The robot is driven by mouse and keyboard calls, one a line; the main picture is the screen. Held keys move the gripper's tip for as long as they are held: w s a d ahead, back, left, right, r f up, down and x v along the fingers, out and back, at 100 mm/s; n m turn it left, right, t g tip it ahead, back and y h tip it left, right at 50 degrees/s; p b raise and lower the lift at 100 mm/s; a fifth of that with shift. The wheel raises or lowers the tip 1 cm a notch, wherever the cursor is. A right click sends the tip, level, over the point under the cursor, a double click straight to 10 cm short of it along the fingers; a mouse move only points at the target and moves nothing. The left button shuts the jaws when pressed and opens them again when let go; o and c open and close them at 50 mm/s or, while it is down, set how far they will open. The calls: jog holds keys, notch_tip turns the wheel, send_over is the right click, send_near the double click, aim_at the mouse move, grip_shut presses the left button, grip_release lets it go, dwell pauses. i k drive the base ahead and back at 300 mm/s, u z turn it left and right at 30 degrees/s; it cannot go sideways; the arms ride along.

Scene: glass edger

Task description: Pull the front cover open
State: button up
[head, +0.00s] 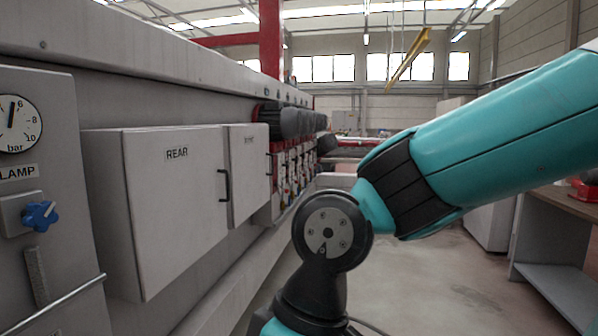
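Two grey-white covers stand side by side on the machine's flank. The nearer, larger one is labelled REAR (176,215) and has a dark handle (224,186) at its right edge. The farther, smaller cover (247,185) has a label too small to read surely; by its place beside REAR it looks like the front cover. It appears shut, with a dark thin handle (268,166) near its right edge. My teal arm reaches in from the right and bends down at the bottom middle. My gripper is out of the picture, so its opening is hidden.
A panel at left carries a pressure gauge (18,123), a blue knob (40,214) and a metal rod (65,302). Dark motors (285,121) line the machine beyond the covers. A workbench (562,215) stands at right. Floor (440,285) between machine and bench looks clear.

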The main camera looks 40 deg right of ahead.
aim_at(249, 144)
jog(key=z, duration=0.45)
jog(key=i, duration=1)
jog(key=z, duration=0.9)
jog(key=i, duration=2)
jog(key=u, duration=0.95)
